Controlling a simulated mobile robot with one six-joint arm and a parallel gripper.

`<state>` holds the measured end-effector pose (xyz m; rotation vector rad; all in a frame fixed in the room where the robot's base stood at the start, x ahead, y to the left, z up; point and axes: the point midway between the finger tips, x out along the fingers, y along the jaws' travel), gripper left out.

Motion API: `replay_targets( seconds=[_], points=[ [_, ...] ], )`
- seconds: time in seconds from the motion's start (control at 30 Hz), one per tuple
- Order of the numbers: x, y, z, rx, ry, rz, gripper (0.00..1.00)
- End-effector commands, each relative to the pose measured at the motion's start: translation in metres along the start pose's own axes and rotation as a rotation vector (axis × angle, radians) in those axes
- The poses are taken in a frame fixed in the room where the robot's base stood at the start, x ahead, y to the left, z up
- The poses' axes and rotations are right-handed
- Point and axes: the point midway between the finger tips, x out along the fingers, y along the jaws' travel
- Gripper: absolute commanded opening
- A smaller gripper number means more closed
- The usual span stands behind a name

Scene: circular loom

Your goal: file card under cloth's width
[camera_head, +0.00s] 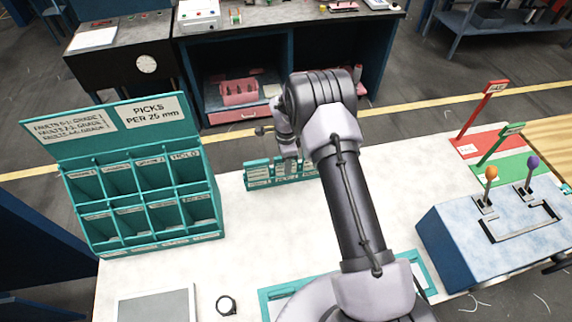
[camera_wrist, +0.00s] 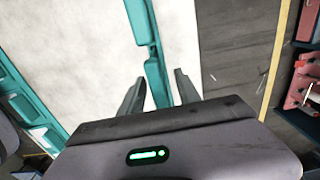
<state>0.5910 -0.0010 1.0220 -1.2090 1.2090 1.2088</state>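My gripper (camera_wrist: 161,74) shows in the wrist view with its two dark fingers apart. A teal bar of the low rack (camera_wrist: 152,50) runs between and beyond the fingers; I cannot tell how close they are to it. In the head view the low teal rack (camera_head: 262,174) with small pale labels stands at the table's far edge, partly hidden by my arm. I cannot make out a separate card or any cloth. The teal pigeonhole cabinet (camera_head: 150,203) stands at the left, with labelled compartments, one marked HOLD, and a sign reading PICKS PER 25 mm.
A blue box (camera_head: 447,254) with an orange-knobbed and a purple-knobbed lever stands at the right. Red (camera_head: 475,147) and green (camera_head: 515,165) mats with flags lie behind it. A grey tablet (camera_head: 155,305) and a round black-rimmed item (camera_head: 227,304) lie in front. White tabletop between is clear.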

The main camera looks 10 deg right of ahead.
Motion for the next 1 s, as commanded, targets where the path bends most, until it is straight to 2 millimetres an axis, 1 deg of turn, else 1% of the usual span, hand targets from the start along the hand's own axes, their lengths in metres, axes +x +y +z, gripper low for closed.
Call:
replay_targets(
  seconds=[0.03, 0.1, 0.2, 0.57, 0.9, 1.0],
  points=[
    [0.0, 0.0, 0.0, 0.0, 0.0, 0.0, 0.3],
    [0.0, 0.0, 0.0, 0.0, 0.0, 0.0, 0.16],
    [0.0, 0.0, 0.0, 0.0, 0.0, 0.0, 0.0],
    [-0.002, 0.0, 0.0, 0.0, 0.0, 0.0, 0.0],
    [-0.014, 0.0, 0.0, -0.001, 0.0, 0.0, 0.0],
    [-0.023, 0.0, 0.0, -0.001, 0.0, 0.0, 0.0]
  ],
)
